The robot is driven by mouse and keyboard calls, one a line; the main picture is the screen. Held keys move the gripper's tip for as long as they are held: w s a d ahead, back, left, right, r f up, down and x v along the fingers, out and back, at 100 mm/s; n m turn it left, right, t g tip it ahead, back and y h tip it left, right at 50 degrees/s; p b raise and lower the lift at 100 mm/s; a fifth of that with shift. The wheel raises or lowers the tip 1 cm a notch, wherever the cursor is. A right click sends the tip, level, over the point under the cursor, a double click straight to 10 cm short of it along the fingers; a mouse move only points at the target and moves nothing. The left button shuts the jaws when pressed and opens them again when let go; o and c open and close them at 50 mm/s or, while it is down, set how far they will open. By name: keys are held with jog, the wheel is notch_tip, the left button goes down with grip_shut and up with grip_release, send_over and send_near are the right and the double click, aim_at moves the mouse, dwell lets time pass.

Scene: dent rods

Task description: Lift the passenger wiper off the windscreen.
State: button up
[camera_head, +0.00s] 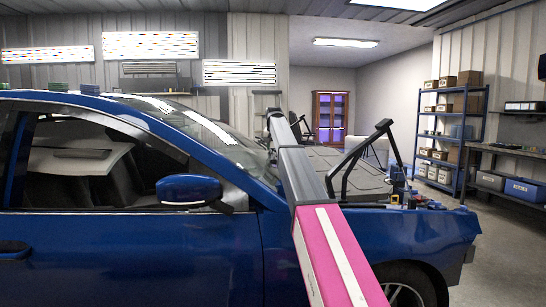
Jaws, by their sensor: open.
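The windscreen (205,128) of the blue car (130,245) slopes down toward the bonnet, with bright light reflections on it. I cannot make out the passenger wiper; the lower edge of the glass is dark and partly covered by my arm. My arm, pink and white below and grey above, reaches up from the bottom of the picture, in front of the car's front wing and the windscreen's lower corner. Its far end is beside the glass in the picture. I cannot make out my gripper's fingers there, nor whether anything touches the glass.
A black angled frame (343,160) stands by the bonnet, with small items (402,195) near its right foot. The blue door mirror (189,189) juts out left of my arm. Blue shelving (448,140) with boxes stands at the right; floor shows beyond the car's front.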

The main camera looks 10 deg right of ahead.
aim_at(274, 155)
jog(key=x, duration=0.5)
jog(key=shift+d+f, duration=0.1)
jog(key=shift+f, duration=0.15)
grip_shut()
jog(key=shift+r, duration=0.1)
jog(key=shift+s+d+r+m+t+h, duration=0.2)
jog(key=shift+d+r+m+t, duration=0.05)
jog(key=shift+r+t, duration=0.15)
jog(key=shift+s+d+r+m+t+h, duration=0.2)
jog(key=shift+s+d+r+m+t, duration=0.1)
jog(key=shift+r, duration=0.15)
jog(key=s+d+r+m+t+h, duration=0.2)
jog(key=s+r+m+t+h, duration=0.4)
jog(key=s+m+t+h, duration=0.1)
jog(key=shift+s+d+r+m+h, duration=0.35)
jog(key=shift+s+m+h, duration=0.2)
jog(key=shift+s, duration=0.5)
jog(key=shift+s, duration=0.1)
